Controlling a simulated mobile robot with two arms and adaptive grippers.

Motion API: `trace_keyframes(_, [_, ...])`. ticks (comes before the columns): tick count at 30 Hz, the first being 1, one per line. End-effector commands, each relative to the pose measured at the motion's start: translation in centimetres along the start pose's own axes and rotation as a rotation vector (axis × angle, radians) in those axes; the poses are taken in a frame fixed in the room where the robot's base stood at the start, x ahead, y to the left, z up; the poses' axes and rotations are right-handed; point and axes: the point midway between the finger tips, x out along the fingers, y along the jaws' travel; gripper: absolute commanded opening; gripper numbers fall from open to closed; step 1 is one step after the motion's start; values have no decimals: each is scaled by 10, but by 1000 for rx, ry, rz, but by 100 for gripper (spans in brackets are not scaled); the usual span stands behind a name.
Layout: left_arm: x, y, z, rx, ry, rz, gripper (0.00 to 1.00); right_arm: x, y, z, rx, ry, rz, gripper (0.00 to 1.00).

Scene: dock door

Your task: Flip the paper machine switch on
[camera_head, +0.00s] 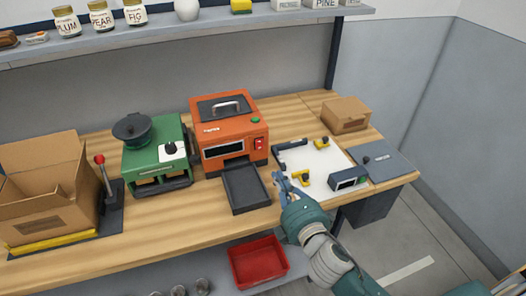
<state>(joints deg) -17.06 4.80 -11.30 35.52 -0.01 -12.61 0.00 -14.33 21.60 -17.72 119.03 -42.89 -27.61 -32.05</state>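The orange machine (224,136) stands at the middle back of the wooden bench, with a handle on its dark lid and a dark tray (246,187) at its front. I take it for the paper machine, though its small label cannot be read. A red switch (258,143) is on the right of its front face, below a green button (255,120). I cannot tell which way the switch is set. My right gripper (283,180) is in front of the machine, right of the tray and below the switch in the picture, apart from the switch. Its finger opening is unclear. My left gripper is out of view.
A green machine (155,158) and an open cardboard box (48,190) stand left. A white board (318,168) with yellow clamps lies right, near a small closed box (346,114). A shelf (190,27) with jars hangs above. A red bin (258,262) is below the bench.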

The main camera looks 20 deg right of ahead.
Motion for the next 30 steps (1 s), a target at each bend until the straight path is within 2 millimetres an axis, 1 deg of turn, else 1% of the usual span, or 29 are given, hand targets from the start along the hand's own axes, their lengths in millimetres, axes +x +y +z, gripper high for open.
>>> trace_keyframes(5, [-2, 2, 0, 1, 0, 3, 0, 5, 1, 0, 3, -1, 0, 0])
trace_keyframes(8, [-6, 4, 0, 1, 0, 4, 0, 18, 2, 0, 3, -2, 1, 0])
trace_keyframes(11, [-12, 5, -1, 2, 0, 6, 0, 36, 4, 0, 3, -2, 1, 0])
trace_keyframes(18, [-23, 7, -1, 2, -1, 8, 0, 89, 2, 0, 3, -2, 0, 0])
trace_keyframes(21, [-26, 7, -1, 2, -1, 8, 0, 108, 2, 0, 5, -2, -1, 0])
trace_keyframes(25, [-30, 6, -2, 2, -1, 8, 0, 126, 1, 0, 5, -2, -1, 0])
trace_keyframes(30, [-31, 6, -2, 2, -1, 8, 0, 138, 0, 0, 4, -2, -2, 0])
